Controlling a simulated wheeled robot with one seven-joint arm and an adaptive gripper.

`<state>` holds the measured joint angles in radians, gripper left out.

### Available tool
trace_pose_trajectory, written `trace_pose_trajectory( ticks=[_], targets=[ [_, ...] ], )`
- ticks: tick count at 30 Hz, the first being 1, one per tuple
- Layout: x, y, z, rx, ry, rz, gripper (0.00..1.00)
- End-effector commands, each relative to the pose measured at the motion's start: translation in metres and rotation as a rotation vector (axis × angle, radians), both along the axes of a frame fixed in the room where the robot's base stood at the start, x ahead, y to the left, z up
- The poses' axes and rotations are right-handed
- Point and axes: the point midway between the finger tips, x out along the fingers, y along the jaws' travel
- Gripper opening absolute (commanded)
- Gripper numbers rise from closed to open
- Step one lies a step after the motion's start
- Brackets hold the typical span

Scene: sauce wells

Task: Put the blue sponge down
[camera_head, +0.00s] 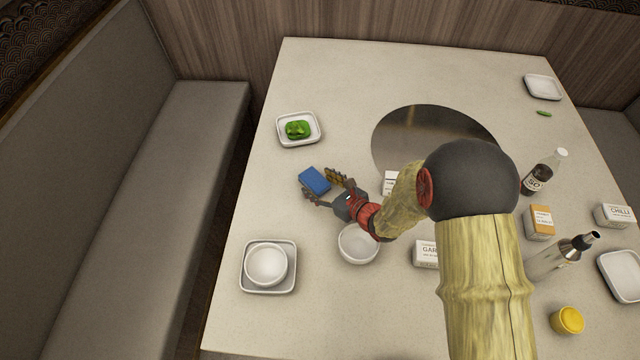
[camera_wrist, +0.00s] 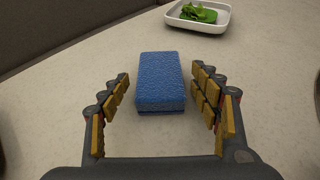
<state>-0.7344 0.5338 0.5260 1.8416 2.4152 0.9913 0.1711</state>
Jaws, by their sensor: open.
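The blue sponge (camera_head: 314,181) lies on the table in the left half of the head view. In the wrist view the sponge (camera_wrist: 160,82) rests flat on the table, just ahead of and partly between my fingers. My gripper (camera_head: 322,186) is open, with its fingers apart on either side of the sponge's near end. In the wrist view a gap shows between the sponge and each finger of my gripper (camera_wrist: 163,100). Nothing is held.
A white dish (camera_head: 298,142) with green leaves stands beyond the sponge. A white bowl (camera_head: 358,244) stands near my wrist, and another bowl (camera_head: 266,265) sits on a square plate (camera_head: 287,283). Bottles and boxes, including a soy bottle (camera_head: 541,174), stand at right. Bare table surrounds the sponge.

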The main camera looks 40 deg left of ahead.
Motion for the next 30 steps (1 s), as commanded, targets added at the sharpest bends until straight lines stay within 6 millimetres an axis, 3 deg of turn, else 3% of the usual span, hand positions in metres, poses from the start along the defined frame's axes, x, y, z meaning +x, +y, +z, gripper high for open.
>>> trace_pose_trajectory(
  ticks=[8,21,30],
  targets=[
    [0.0,-0.005,0.006,0.0,0.001,-0.001,0.63],
    [-0.015,-0.082,0.04,-0.001,0.0,-0.003,0.63],
    [-0.02,-0.108,0.049,0.0,0.0,-0.001,0.63]
  ],
)
